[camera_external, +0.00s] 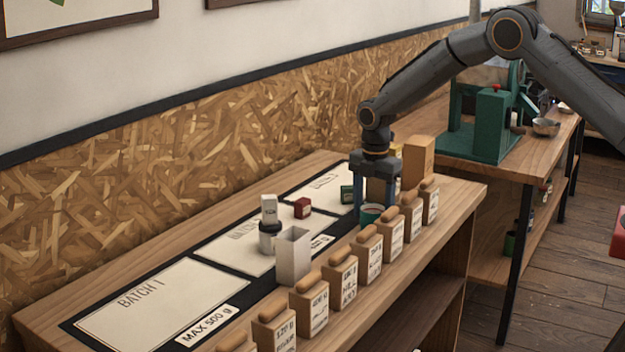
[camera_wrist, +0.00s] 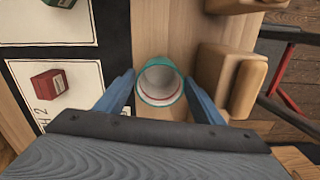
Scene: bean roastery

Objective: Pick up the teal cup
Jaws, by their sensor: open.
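The teal cup (camera_wrist: 160,84) stands upright on the wooden counter in the wrist view, its white inside showing from above. In the external view the teal cup (camera_external: 371,214) is partly hidden by my gripper. My gripper (camera_external: 377,202) points down over it with blue fingers. In the wrist view my gripper (camera_wrist: 163,100) is open, one finger on each side of the cup. The cup lies between the fingertips, and nothing shows them pressing on it. How deep the fingers reach cannot be told.
A row of labelled wooden-topped blocks (camera_external: 341,279) runs along the counter's front edge, close to my gripper's right finger. A red box (camera_external: 302,208), a green box (camera_external: 347,194), a grey open container (camera_external: 293,256) and a dark jar (camera_external: 270,238) stand on or by the batch mats (camera_external: 150,300).

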